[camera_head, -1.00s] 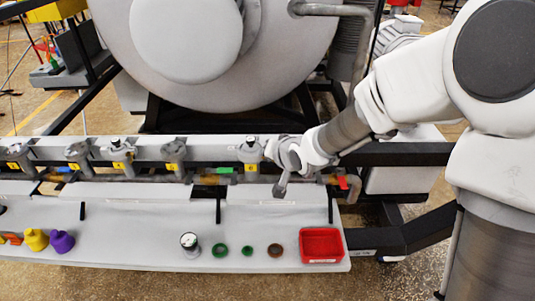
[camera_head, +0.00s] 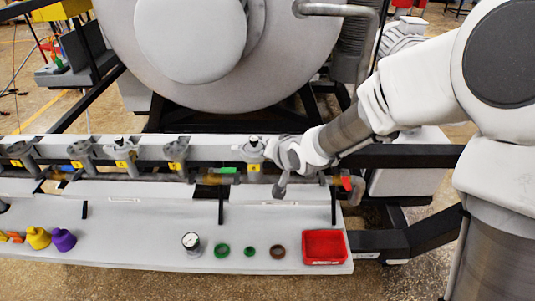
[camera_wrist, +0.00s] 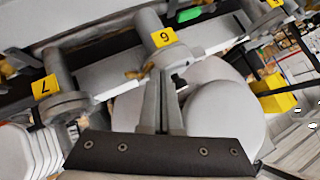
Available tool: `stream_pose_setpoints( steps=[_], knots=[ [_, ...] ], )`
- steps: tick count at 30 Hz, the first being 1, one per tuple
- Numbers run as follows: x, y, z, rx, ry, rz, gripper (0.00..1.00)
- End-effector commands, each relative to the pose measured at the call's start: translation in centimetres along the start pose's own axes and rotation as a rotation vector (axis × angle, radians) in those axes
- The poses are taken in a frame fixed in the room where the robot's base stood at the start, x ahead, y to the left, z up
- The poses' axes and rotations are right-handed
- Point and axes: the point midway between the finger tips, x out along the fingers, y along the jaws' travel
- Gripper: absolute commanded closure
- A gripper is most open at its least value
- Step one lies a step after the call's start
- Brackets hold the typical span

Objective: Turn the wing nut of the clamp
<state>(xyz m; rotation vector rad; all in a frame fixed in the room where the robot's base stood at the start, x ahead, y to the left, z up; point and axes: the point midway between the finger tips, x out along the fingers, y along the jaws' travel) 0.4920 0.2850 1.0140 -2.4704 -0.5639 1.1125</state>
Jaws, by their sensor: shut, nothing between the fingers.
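My gripper (camera_head: 280,190) is at the right end of the pipe row, its fingers pointing down in the head view. In the wrist view my gripper (camera_wrist: 160,82) has its fingers together, with nothing between them. Just beyond the fingertips is a grey pipe fitting with a yellow label 6 (camera_wrist: 164,38). A small brass-coloured piece (camera_wrist: 136,73) lies just left of the fingertips; I cannot tell whether it is the wing nut or whether the fingers touch it. A flanged fitting labelled 7 (camera_wrist: 66,105) is to the left. The clamp itself is not clearly distinguishable.
The pale shelf (camera_head: 130,230) below the pipes carries a red tray (camera_head: 324,247), green rings (camera_head: 222,251), a brown ring (camera_head: 278,251), a round gauge (camera_head: 191,242) and purple (camera_head: 63,239) and yellow (camera_head: 38,237) pieces. A large furnace drum (camera_head: 290,70) stands behind.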

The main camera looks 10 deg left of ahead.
Motion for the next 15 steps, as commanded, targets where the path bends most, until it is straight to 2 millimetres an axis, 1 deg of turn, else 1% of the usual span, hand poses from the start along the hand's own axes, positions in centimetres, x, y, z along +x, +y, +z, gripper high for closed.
stream_pose_setpoints(
  steps=[7, 15],
  knots=[
    [-0.08, -0.06, -0.08, 0.000, 0.000, 0.000, 1.00],
    [-0.86, -0.66, -0.87, 0.000, 0.000, 0.000, 1.00]
  ],
)
